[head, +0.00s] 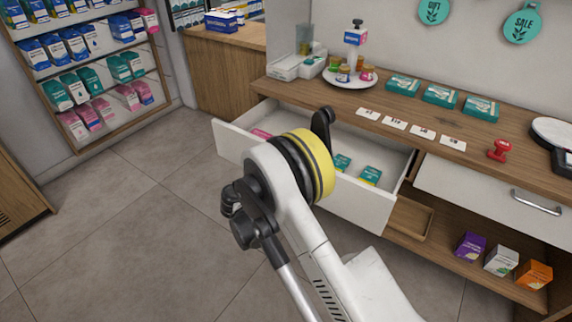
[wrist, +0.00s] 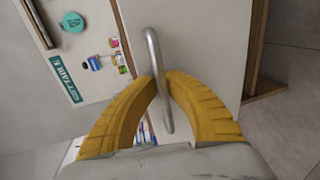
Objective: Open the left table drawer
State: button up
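The left table drawer (head: 362,205) is pulled out from under the wooden counter in the head view. Its white front juts into the room, and boxes show inside. My arm covers the middle of the drawer front and hides its handle there. In the wrist view, the yellow fingers of my gripper (wrist: 162,84) close in from both sides on the metal drawer handle (wrist: 152,48). The handle runs between the fingertips, which appear shut on it. The white drawer front (wrist: 195,40) lies behind. My gripper is hidden in the head view.
A right drawer (head: 490,195) with a metal handle is shut. Several boxes (head: 501,260) stand on the shelf below. Jars on a white tray, cards and teal boxes (head: 441,96) rest on the countertop (head: 330,97). The tiled floor (head: 120,220) at left is clear.

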jog(key=shift+o, duration=0.3)
jog(key=v, duration=1.2)
